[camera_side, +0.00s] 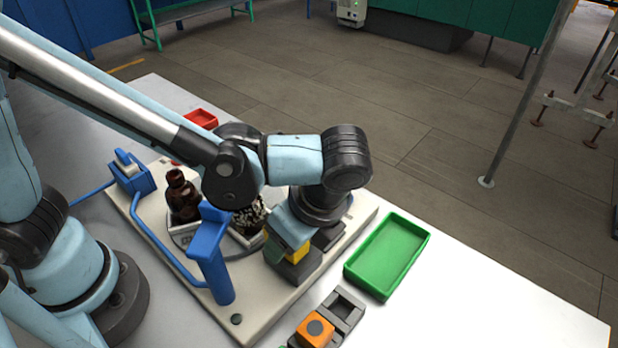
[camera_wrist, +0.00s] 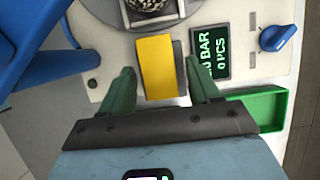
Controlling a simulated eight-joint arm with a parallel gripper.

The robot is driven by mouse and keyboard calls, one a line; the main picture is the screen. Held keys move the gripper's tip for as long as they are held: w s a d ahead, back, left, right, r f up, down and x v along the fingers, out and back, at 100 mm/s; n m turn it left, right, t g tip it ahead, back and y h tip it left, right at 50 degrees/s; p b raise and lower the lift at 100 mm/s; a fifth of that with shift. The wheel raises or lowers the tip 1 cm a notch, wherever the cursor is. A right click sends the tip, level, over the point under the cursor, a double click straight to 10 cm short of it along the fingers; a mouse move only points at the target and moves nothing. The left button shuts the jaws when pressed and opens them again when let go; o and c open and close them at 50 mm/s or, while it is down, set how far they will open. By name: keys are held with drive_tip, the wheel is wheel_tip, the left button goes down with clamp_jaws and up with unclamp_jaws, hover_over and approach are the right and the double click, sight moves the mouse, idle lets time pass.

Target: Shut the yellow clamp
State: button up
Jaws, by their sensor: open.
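The yellow clamp (camera_wrist: 156,67) is a yellow block in the wrist view, with a dark grey part along its right side. It also shows in the side view (camera_side: 295,253), low on the board and partly hidden by my gripper. My gripper (camera_wrist: 160,70) is open in the wrist view. Its two green fingers stand on either side of the clamp, with a gap on each side; I cannot tell the height between them. In the side view, my gripper points down over the clamp.
A brown bottle (camera_side: 182,197) stands on a round plate beside a blue lever (camera_side: 210,255). A green tray (camera_side: 392,252) lies at right, an orange cube (camera_side: 315,330) in front, a red tray (camera_side: 201,118) behind. The wrist view shows a display (camera_wrist: 210,54) and blue knob (camera_wrist: 277,38).

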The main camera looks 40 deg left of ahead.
drive_tip(key=shift+a+f, duration=0.1)
drive_tip(key=shift+f, duration=0.1)
clamp_jaws()
drive_tip(key=shift+a, duration=1.8)
unclamp_jaws()
drive_tip(key=shift+d+r, duration=0.15)
